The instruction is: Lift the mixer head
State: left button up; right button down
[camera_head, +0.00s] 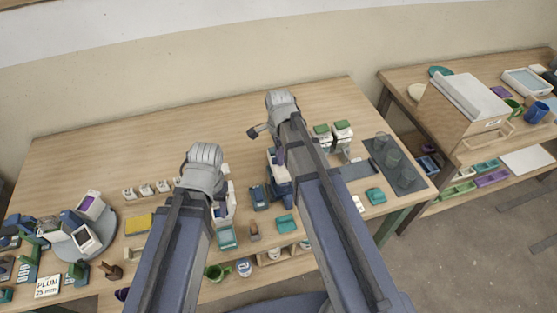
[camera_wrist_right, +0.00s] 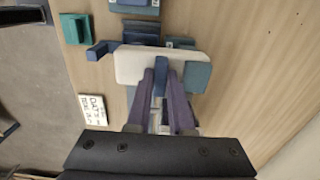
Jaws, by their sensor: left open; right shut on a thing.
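The mixer head is a pale block with a teal end (camera_wrist_right: 130,66) in the right wrist view. My right gripper (camera_wrist_right: 161,72) is shut on the blue grip on top of it. In the head view, my right arm hides most of the mixer; its blue body (camera_head: 281,187) shows beside the arm, and the right gripper (camera_head: 280,156) is mostly hidden there. Whether the head is raised is hard to tell. My left gripper (camera_head: 219,209) is open, mostly hidden by its wrist, left of the mixer and apart from it.
A blue block (camera_head: 259,196) and teal trays (camera_head: 287,223) lie near the mixer. Green-topped containers (camera_head: 342,130) and a dark mat with glasses (camera_head: 405,178) are to the right. A round grey stand (camera_head: 78,246) is at left. The table's back left is clear.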

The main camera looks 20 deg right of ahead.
jog(key=shift+r, duration=0.1)
notch_tip(320, 180, up, 6)
jog(key=p, duration=0.6)
dwell(0.4)
jog(key=c, duration=0.9)
grip_release()
notch_tip(320, 180, up, 7)
jog(key=p, duration=0.7)
